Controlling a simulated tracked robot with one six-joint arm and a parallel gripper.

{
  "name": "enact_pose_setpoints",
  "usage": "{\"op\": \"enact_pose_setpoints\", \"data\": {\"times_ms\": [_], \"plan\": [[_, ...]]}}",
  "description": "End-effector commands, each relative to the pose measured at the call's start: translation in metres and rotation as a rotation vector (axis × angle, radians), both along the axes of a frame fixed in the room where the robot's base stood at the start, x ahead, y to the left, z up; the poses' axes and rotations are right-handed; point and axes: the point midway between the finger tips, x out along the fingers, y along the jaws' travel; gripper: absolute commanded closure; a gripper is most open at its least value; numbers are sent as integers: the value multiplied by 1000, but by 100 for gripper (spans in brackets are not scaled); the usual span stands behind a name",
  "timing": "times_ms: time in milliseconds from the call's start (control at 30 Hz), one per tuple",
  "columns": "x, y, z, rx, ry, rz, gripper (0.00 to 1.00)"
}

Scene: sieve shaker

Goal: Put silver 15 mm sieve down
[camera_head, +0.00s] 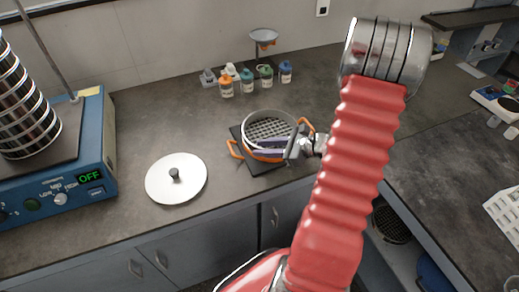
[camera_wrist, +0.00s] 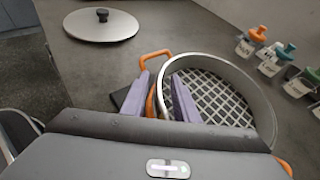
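The silver sieve (camera_head: 286,117), round with a coarse grid mesh, sits in or on an orange-handled holder (camera_head: 234,150) on a dark mat. It also shows in the wrist view (camera_wrist: 262,106), with its mesh facing up. My gripper (camera_head: 257,147) reaches the sieve's near side from the right. In the wrist view, its two purple fingers (camera_wrist: 160,76) stand apart, one outside the rim and one inside. The rim and part of an orange handle lie between them, with gaps visible. The fingers hide part of the near rim.
A silver lid (camera_head: 190,186) with a black knob lies left on the bench. A blue shaker (camera_head: 92,150) reading OFF, with a sieve stack (camera_head: 25,110), stands at far left. Several small bottles (camera_head: 247,82) and a funnel stand (camera_head: 264,37) are behind. Bench between lid and bottles is clear.

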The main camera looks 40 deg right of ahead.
Motion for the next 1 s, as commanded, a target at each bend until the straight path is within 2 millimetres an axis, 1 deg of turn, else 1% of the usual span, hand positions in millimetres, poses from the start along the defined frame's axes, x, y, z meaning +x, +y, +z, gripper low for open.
{"op": "enact_pose_setpoints", "data": {"times_ms": [167, 700, 800, 1000], "plan": [[-13, -9, 8, -1, -1, -4, 73], [-75, -47, 41, -1, -1, -3, 73], [-83, -52, 45, -1, -1, -1, 73], [-90, -54, 49, 0, 0, 1, 73]]}}
